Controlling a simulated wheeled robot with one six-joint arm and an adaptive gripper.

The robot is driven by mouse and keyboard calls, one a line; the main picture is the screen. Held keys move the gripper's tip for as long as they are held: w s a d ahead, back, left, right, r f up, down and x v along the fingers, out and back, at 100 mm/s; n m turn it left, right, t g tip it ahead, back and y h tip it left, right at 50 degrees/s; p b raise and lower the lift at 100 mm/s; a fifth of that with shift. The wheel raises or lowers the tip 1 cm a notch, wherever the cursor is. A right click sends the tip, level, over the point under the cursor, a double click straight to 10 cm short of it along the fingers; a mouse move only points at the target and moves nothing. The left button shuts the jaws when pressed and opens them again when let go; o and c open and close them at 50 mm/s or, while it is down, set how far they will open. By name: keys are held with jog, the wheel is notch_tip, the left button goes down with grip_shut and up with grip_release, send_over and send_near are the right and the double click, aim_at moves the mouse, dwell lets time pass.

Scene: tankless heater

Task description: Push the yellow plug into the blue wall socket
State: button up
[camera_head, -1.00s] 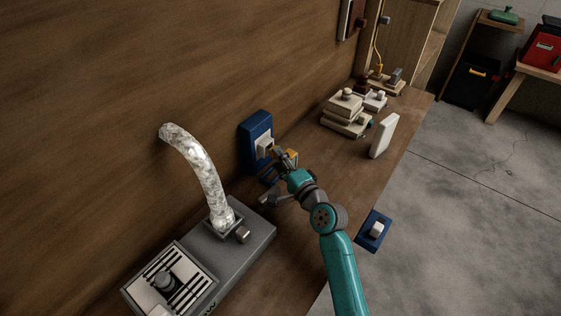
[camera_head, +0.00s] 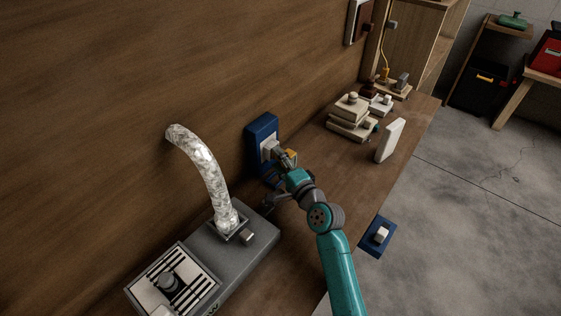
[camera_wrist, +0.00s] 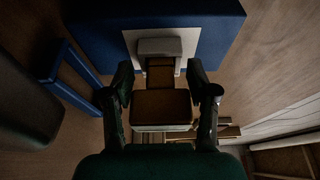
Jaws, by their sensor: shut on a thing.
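The blue wall socket (camera_head: 261,134) is a blue plate with a pale centre, fixed to the brown wooden wall. It also shows at the top of the wrist view (camera_wrist: 90,38), with a white panel in its middle. My gripper (camera_head: 283,157) is at the socket's front right side. It is shut on the yellow plug (camera_wrist: 161,103), which looks dark brown-yellow between the fingers in the wrist view. The plug's far end points at the socket's pale centre and appears to meet it. I cannot tell how deep it sits.
A grey heater unit (camera_head: 255,232) with a silver flexible duct (camera_head: 205,170) stands left of my arm. A second blue plate (camera_head: 378,236) is at the bench's right edge. Stacked pale blocks (camera_head: 347,125) and an upright white panel (camera_head: 389,140) stand farther back on the bench.

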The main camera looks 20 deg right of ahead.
jog(key=shift+w+a, duration=0.3)
jog(key=shift+w, duration=0.05)
jog(key=o, duration=1.6)
jog(key=v, duration=1.2)
